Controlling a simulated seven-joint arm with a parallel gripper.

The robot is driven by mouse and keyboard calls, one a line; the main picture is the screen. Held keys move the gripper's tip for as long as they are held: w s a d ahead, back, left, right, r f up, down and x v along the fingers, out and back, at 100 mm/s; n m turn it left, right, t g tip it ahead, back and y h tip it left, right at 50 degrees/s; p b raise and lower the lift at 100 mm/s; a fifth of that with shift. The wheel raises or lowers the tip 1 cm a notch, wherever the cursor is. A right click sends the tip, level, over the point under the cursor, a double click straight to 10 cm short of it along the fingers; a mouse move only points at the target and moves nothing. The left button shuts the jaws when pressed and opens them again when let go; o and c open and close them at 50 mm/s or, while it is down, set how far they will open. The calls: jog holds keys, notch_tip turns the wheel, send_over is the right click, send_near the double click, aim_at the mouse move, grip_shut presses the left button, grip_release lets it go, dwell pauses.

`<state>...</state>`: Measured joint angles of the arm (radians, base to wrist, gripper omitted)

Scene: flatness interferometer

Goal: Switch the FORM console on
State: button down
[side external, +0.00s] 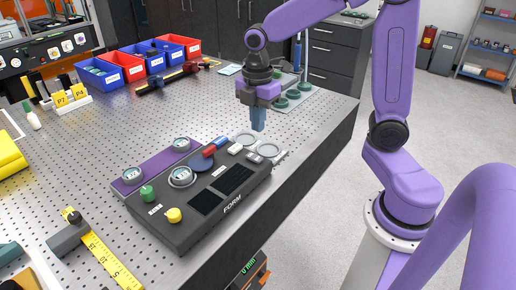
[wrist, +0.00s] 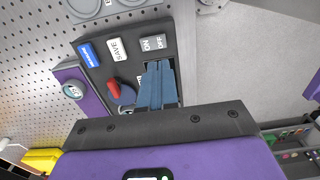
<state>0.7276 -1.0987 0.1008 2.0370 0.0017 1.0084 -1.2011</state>
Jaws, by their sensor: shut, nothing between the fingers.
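The FORM console (side external: 238,205) is a dark box on the perforated bench, with knobs, dials, dark grilles and small buttons. In the wrist view, a white rocker marked ON and OFF (wrist: 153,43) sits near the console's edge, beside a white SAVE button (wrist: 117,49) and a blue button (wrist: 90,54). My gripper (side external: 258,126) points down above the console's far end, apart from it. Its blue fingers (wrist: 159,66) are together and empty, appearing just below the rocker in the wrist view and hiding part of the panel. Whether the rocker is pressed cannot be told.
A red knob (wrist: 113,89) shows left of my fingers. Pale round rings (side external: 269,150) lie beyond the console. Red and blue bins (side external: 131,66) stand at the back, and a yellow ruler (side external: 108,262) lies in front. The bench edge drops off at right.

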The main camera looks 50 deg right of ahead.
aim_at(258, 158)
notch_tip(258, 158, down, 9)
jog(key=shift+r, duration=0.1)
jog(key=shift+s, duration=0.1)
dwell(0.7)
jog(key=shift+w, duration=0.8)
jog(key=shift+r, duration=0.1)
notch_tip(258, 158, up, 14)
dwell(0.5)
dwell(0.3)
jog(key=shift+w, duration=0.4)
